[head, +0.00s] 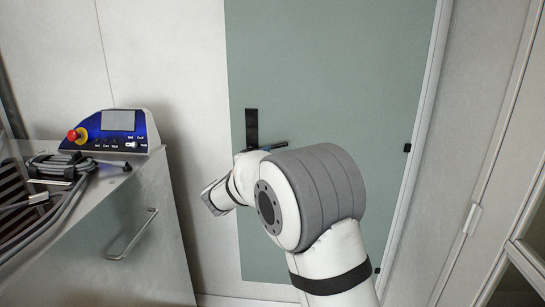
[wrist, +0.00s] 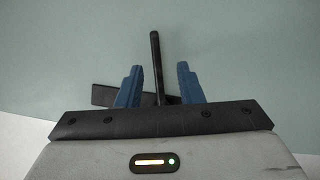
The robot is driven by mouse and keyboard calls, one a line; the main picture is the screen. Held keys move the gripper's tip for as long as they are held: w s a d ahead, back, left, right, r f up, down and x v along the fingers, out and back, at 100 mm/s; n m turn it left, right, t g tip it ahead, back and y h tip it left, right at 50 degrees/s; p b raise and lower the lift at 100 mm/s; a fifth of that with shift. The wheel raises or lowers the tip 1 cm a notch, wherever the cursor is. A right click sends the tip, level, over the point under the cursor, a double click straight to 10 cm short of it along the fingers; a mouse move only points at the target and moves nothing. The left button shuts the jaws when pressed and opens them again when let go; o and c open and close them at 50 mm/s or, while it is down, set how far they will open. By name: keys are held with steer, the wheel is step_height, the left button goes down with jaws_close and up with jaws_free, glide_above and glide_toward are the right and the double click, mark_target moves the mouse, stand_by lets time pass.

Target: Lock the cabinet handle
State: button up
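The grey-green cabinet door (head: 330,70) fills the middle of the head view. Its black handle has an upright plate (head: 252,122) and a lever (head: 274,147) that sticks out to the right, roughly level. In the wrist view the lever (wrist: 155,48) passes between the blue fingers of my gripper (wrist: 159,69), and part of the dark plate (wrist: 103,95) shows behind them. My gripper is open, with a gap on both sides of the lever. In the head view my arm hides the fingers and the lower part of the handle.
A metal cabinet (head: 140,245) stands at the left, with a blue control box (head: 118,131) bearing a red knob (head: 72,136) and coiled cables (head: 62,170) on top. A pale door frame (head: 415,150) runs along the right of the cabinet door.

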mark_target(273, 145)
steer(key=shift+t+y, duration=0.4)
steer(key=x, duration=0.2)
steer(key=p+x, duration=0.1)
steer(key=x, duration=0.2)
steer(key=a+p+x, duration=0.1)
steer(key=x, duration=0.1)
steer(key=shift+w+d, duration=0.1)
steer(key=shift+w, duration=0.6)
steer(key=shift+n, duration=0.3)
jaws_close()
